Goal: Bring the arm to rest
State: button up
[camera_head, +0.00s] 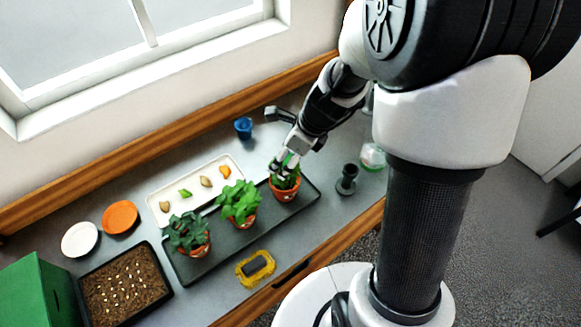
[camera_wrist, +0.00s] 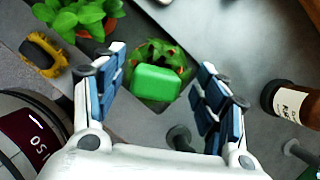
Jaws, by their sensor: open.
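My gripper (camera_head: 285,164) is at the right end of the dark tray, just above the rightmost potted plant (camera_head: 286,188). In the wrist view my gripper (camera_wrist: 161,75) has its two blue-padded fingers spread wide. A green rounded block (camera_wrist: 157,83) shows between them, in front of the leafy plant (camera_wrist: 158,50); neither finger touches it in the picture. How far below the fingers it lies I cannot tell. My arm is reaching out over the bench.
The dark tray (camera_head: 232,243) also holds two other potted plants (camera_head: 240,203). A dark stand (camera_head: 347,178) and a clear container (camera_head: 372,157) are to the right. A brown bottle (camera_wrist: 292,103) is right of the fingers. A white platter (camera_head: 158,190) lies behind.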

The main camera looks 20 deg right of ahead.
jog(key=v, duration=1)
jog(key=s+a+r+n+h, duration=0.1)
jog(key=s+r+n, duration=0.3)
jog(key=s+n, duration=0.5)
jog(key=s+a+r+n+t+h, duration=0.1)
jog(key=s+r+n, duration=0.3)
jog(key=s+n, duration=0.5)
jog(key=a+n+h, duration=0.1)
jog(key=n, duration=0.7)
jog(key=shift+s+t, duration=0.2)
jog(key=shift+t, duration=0.1)
jog(key=shift+a, duration=0.15)
